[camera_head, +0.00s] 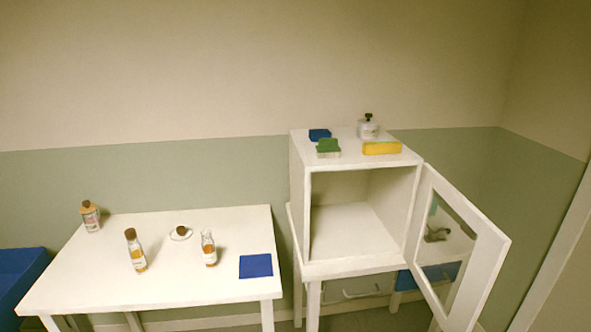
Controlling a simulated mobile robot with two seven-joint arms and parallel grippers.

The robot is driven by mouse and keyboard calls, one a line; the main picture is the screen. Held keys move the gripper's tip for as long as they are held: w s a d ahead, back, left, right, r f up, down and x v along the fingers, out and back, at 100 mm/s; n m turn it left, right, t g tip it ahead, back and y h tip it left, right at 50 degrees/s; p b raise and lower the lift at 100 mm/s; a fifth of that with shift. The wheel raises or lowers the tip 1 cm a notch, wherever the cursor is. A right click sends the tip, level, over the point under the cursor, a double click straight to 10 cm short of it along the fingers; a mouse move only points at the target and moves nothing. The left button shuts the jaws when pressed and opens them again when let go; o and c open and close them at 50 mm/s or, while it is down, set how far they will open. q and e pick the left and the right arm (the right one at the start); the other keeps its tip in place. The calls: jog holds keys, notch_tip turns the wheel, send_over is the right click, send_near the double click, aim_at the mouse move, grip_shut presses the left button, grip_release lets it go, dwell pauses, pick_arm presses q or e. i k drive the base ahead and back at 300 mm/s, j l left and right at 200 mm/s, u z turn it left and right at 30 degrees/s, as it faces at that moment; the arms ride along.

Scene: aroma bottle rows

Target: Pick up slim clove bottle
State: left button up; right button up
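Several bottles stand on the white table at the left in the head view; their labels are too small to read, so I cannot tell which one is clove. A slim, tall bottle with a brown cap and orange-brown contents (136,252) stands near the middle of the table. A clear bottle with an orange label and no visible brown cap (209,249) stands to its right. A wider bottle with a brown cap and reddish label (90,217) stands at the back left. Neither of my grippers is in view.
The white table (190,287) has a small white dish with a brown stopper (181,233) and a blue mat (256,266). A white cabinet (299,190) stands right, its glazed door (482,262) open, its interior empty. Its top holds a jar (367,129), yellow block (382,148) and sponge (328,146).

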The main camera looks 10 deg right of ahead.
aim_at(208, 244)
jog(key=i+l+z, duration=0.25)
jog(key=i, duration=0.15)
jog(key=i+l+z, duration=0.1)
jog(key=z, duration=0.35)
jog(key=i+z, duration=0.15)
jog(key=z, duration=0.35)
jog(key=i+z, duration=0.15)
jog(key=z, duration=0.3)
jog(key=i+l+z, duration=0.15)
jog(key=i+l, duration=0.35)
jog(key=i+l+u, duration=0.1)
jog(key=u, duration=0.3)
jog(key=i+l+u, duration=0.1)
jog(key=u, duration=0.3)
jog(key=l+u, duration=0.3)
jog(key=u, duration=0.15)
jog(key=l+u, duration=0.85)
jog(key=k+u, duration=0.1)
jog(key=k, duration=0.2)
